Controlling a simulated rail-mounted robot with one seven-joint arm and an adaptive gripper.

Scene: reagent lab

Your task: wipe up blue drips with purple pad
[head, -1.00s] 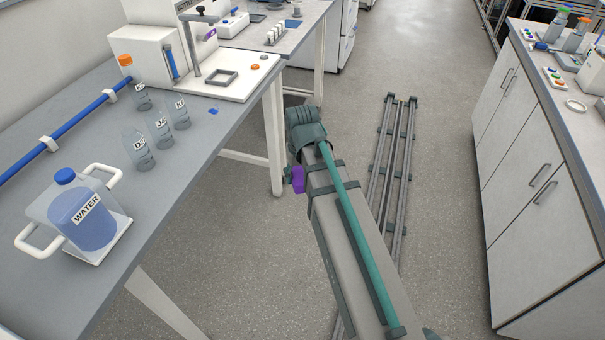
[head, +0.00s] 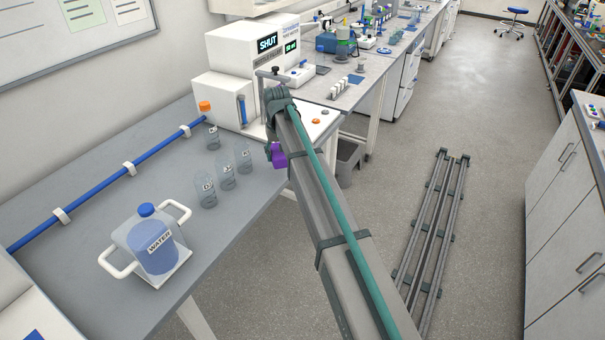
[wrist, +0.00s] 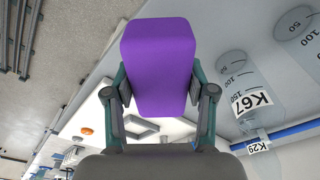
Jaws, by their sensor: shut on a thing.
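The purple pad (wrist: 158,65) is held between the two fingers of my gripper (wrist: 160,95) in the wrist view. In the head view the pad (head: 278,156) shows beside the end of my arm, near the front edge of the left bench (head: 262,205). It looks to be above the bench's edge area; I cannot tell whether it touches anything. No blue drips can be made out now; the bench surface behind my arm is hidden.
Several clear labelled bottles (head: 226,177) stand on the bench left of the pad; bottle K67 (wrist: 240,85) is close in the wrist view. A water jug (head: 154,245) stands nearer. A white machine reading SHUT (head: 240,50) is behind.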

